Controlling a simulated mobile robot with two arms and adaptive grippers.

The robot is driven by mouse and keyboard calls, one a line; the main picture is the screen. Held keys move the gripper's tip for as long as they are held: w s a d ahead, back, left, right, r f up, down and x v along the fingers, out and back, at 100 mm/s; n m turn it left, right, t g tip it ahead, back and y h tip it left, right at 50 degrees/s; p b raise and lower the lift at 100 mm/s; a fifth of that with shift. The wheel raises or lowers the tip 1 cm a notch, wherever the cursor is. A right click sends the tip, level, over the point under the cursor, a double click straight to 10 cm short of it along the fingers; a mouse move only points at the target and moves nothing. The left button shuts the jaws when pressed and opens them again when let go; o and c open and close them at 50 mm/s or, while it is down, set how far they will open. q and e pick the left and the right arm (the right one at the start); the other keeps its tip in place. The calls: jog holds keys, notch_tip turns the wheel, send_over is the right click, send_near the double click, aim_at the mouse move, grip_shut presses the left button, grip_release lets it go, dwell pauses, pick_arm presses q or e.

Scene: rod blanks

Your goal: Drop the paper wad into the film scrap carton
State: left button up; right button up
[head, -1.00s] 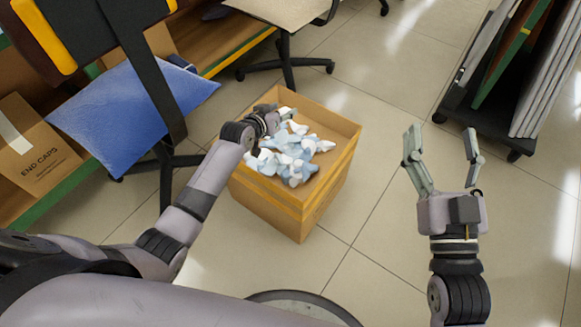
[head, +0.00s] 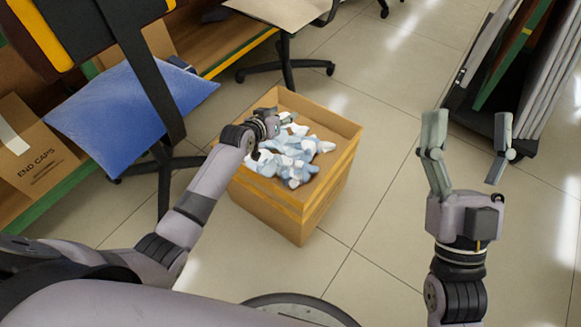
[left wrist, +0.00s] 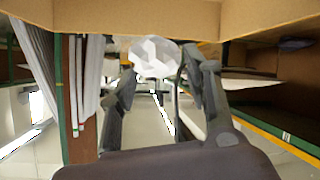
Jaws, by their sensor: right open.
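The film scrap carton (head: 298,218) is an open cardboard box on the floor at the middle of the head view, with white and pale blue scraps (head: 292,160) inside. My left gripper (head: 276,121) is over its back left part; its fingers are mostly hidden in the head view. In the left wrist view the paper wad (left wrist: 155,56), white and faceted, sits between the fingertips of the left gripper (left wrist: 160,68), which appear closed on it. A carton wall (left wrist: 75,20) fills the top of that view. My right gripper (head: 469,122) is open and empty, over the floor right of the carton.
A chair with a blue cushion (head: 130,108) stands left of the carton. An END CAPS box (head: 35,150) sits on a shelf at the far left. A panel rack (head: 525,75) stands at the upper right. The floor between carton and rack is clear.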

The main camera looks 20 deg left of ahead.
pick_arm(q)
jog(key=o, duration=0.4)
jog(key=shift+o, duration=0.2)
jog(key=v, duration=1.2)
